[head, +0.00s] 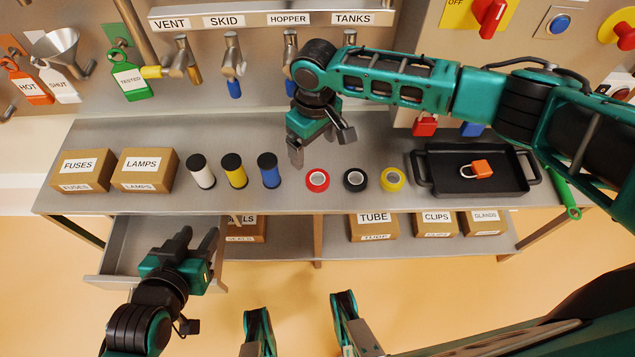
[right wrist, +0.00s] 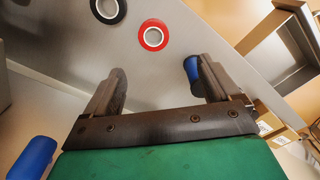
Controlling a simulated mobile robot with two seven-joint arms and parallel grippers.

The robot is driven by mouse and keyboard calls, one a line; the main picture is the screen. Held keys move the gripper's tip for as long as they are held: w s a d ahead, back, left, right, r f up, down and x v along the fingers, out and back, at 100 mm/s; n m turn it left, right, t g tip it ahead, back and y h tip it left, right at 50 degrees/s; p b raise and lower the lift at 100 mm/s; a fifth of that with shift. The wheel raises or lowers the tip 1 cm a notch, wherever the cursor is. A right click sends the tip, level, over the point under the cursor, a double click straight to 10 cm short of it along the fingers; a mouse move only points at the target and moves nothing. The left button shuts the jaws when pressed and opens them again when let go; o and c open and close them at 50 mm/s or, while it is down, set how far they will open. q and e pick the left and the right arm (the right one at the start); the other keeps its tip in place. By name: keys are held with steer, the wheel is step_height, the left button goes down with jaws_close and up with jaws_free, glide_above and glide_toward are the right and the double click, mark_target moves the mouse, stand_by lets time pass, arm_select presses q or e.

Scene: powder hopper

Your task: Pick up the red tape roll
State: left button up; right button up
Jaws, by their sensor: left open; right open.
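The red tape roll (head: 317,180) lies flat on the grey bench, left of the black tape roll (head: 355,180) and the yellow tape roll (head: 392,179). In the right wrist view the red roll (right wrist: 153,35) lies beyond my open fingers, towards the top, with the black roll (right wrist: 108,8) to its left. My right gripper (head: 296,152) is open and empty above the bench, a little behind and left of the red roll. It also shows in the right wrist view (right wrist: 158,85). My left gripper (head: 197,242) is open and empty over the open drawer, in front of the bench.
White, yellow and blue spools (head: 234,171) stand left of the red roll; the blue spool (head: 269,170) is nearest. FUSES and LAMPS boxes (head: 145,170) stand further left. A black tray (head: 473,171) holds an orange padlock (head: 481,167) at right. Pipes and valves (head: 232,58) line the back.

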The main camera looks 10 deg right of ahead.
steer(key=b, duration=0.3)
glide_above(318, 179)
step_height(318, 179, down, 7)
steer(key=shift+a+f, duration=0.1)
steer(key=shift+a, duration=0.05)
step_height(318, 179, down, 5)
steer(key=shift+r+b, duration=0.1)
steer(key=shift+b, duration=0.9)
steer(key=shift+f, duration=0.3)
steer(key=c, duration=1.1)
steer(key=shift+c, duration=0.2)
